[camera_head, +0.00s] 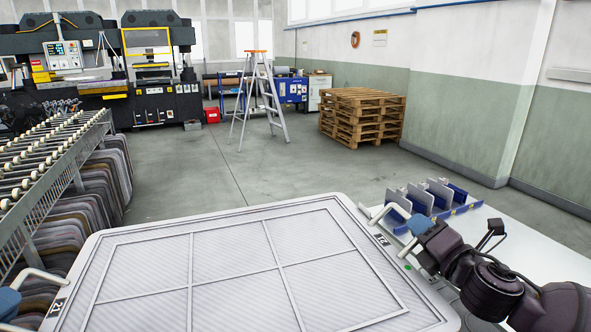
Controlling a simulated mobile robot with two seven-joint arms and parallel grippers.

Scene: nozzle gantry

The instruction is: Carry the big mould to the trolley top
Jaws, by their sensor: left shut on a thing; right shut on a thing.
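The big mould (235,222) is a large pale grey slab with a ribbed, framed face, and it fills the lower middle of the head view. It has a white bar handle at its left end and another at its right end. My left gripper (9,299) is at the picture's left edge, shut on the left handle (38,272); most of it is cut off. My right gripper (410,217) is shut on the right handle (377,213). The mould's near edge is cut off. I cannot tell which surface is the trolley top.
A white surface (530,240) with blue and grey holders (430,197) lies right of the mould. A roller rack (60,165) with hanging dark slabs stands close on the left. Farther off are a stepladder (264,100), stacked pallets (362,116) and machines (150,70). The floor (200,165) between is clear.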

